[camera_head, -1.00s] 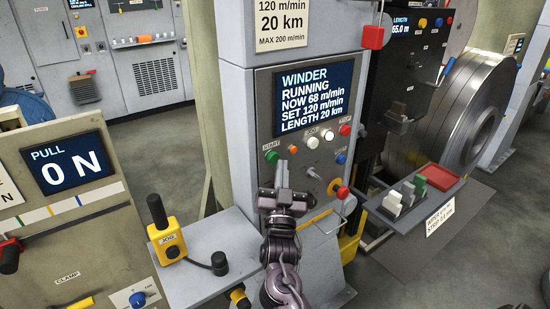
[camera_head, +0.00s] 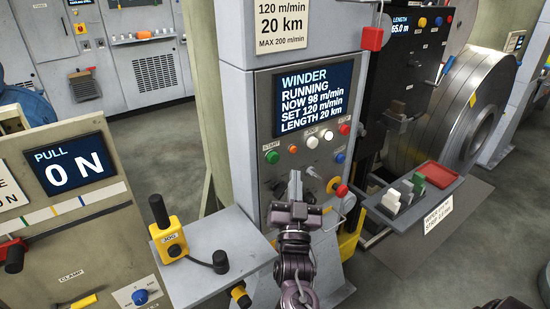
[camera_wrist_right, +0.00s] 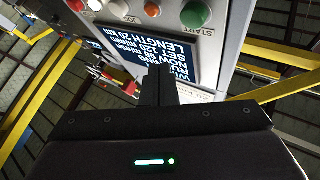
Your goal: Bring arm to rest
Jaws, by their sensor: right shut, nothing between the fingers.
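My right gripper (camera_head: 295,186) is shut and empty in front of the winder panel, below its row of buttons, apart from the green START button as far as the head view shows. In the right wrist view the closed fingers (camera_wrist_right: 160,85) point at the panel. The winder screen (camera_head: 313,97) reads RUNNING, NOW 98 m/min, SET 120 m/min, LENGTH 20 km. The green START button (camera_head: 272,157) is at the panel's left; it also shows in the wrist view (camera_wrist_right: 195,14). My left gripper is not in view.
A grey shelf (camera_head: 215,245) with a yellow jog box (camera_head: 168,238) stands left of my right arm. A red emergency knob (camera_head: 341,191) sticks out right of the gripper. A tray (camera_head: 385,205) with blocks and the steel coil (camera_head: 455,110) are further right.

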